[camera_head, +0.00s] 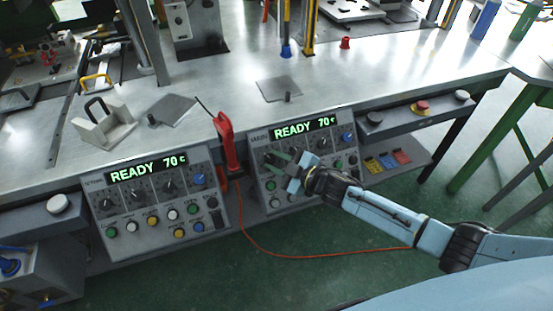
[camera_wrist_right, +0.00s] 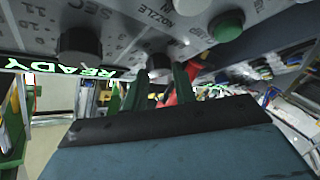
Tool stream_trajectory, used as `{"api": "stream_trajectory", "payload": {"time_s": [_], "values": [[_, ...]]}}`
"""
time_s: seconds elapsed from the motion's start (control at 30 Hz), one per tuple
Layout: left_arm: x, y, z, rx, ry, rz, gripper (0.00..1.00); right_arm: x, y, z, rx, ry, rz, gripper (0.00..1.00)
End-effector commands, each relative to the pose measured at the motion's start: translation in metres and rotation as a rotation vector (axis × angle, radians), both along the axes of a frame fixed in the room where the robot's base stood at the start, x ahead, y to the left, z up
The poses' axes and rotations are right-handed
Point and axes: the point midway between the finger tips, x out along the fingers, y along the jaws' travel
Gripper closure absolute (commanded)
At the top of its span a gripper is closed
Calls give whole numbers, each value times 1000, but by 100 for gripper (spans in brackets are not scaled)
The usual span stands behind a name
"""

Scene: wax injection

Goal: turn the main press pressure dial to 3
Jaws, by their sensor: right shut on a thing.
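The right-hand control panel (camera_head: 262,155) has a green display reading READY 70 °C. A row of dark dials sits below that display, partly covered by my right gripper (camera_head: 285,163). My right gripper is at the left part of this panel. In the right wrist view, its two fingers (camera_wrist_right: 160,88) are shut on a dial (camera_wrist_right: 158,64) near the printed words NOZZLE and CLAMP. The dial's pointer and setting cannot be read. Another dark dial (camera_wrist_right: 79,45) is beside it. My left gripper is not in view.
A second panel (camera_head: 125,203) with a similar display stands to the left. A red-handled tool (camera_head: 227,140) with an orange cable hangs between the panels. A red button (camera_head: 422,105) is on the right bench edge. The steel tabletop (camera_head: 370,70) is partly clear.

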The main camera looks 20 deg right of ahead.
Motion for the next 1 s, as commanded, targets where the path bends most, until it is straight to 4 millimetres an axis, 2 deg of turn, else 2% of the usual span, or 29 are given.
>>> {"api": "stream_trajectory", "payload": {"time_s": [0.37,0.4,0.57,0.87,1.0], "values": [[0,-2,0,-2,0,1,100,1,0,2,-2,-4,3,95],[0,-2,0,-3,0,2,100,1,0,2,-2,-4,3,70],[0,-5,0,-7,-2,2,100,1,0,1,-2,-2,3,51],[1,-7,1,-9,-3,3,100,-1,-1,1,-2,0,3,51],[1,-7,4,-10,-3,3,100,-13,-8,3,-2,2,2,51]]}}
